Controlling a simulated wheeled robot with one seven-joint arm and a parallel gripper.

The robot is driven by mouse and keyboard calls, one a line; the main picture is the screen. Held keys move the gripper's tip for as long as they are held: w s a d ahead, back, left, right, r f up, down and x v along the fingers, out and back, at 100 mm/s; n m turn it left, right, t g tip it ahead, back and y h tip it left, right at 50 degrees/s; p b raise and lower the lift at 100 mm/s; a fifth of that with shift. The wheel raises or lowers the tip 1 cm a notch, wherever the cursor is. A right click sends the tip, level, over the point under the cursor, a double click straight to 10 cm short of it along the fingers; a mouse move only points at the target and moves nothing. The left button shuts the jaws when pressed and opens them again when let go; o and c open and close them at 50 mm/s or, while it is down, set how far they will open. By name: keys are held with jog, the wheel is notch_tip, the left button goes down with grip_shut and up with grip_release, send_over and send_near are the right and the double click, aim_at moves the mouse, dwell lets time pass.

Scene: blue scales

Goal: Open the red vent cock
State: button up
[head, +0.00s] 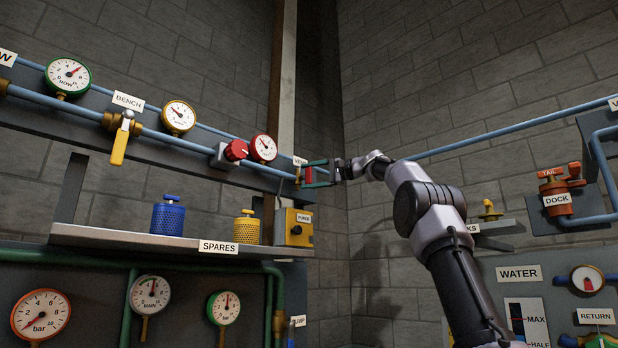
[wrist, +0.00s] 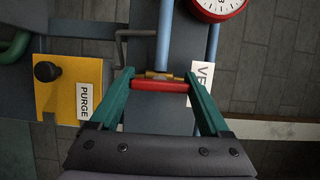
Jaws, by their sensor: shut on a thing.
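The red vent cock (wrist: 159,86) is a short red lever on a brass body (wrist: 160,75) at the end of the blue pipe. In the wrist view the lever lies crosswise between the green fingers of my gripper (wrist: 160,82), which are shut on it. In the head view my gripper (head: 309,174) is at the right end of the upper pipe, around the small red cock (head: 308,174). A white label starting with "VE" (wrist: 201,84) is beside it, partly hidden by a finger.
A yellow PURGE box (head: 294,229) with a black knob stands just below; it also shows in the wrist view (wrist: 60,100). A red-rimmed gauge (head: 264,148) and a red knob (head: 236,150) are left along the pipe.

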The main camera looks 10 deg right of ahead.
jog(key=shift+f, duration=0.15)
jog(key=o, duration=1.2)
jog(key=v, duration=1)
jog(key=shift+s+d, duration=0.2)
jog(key=shift+d, duration=0.15)
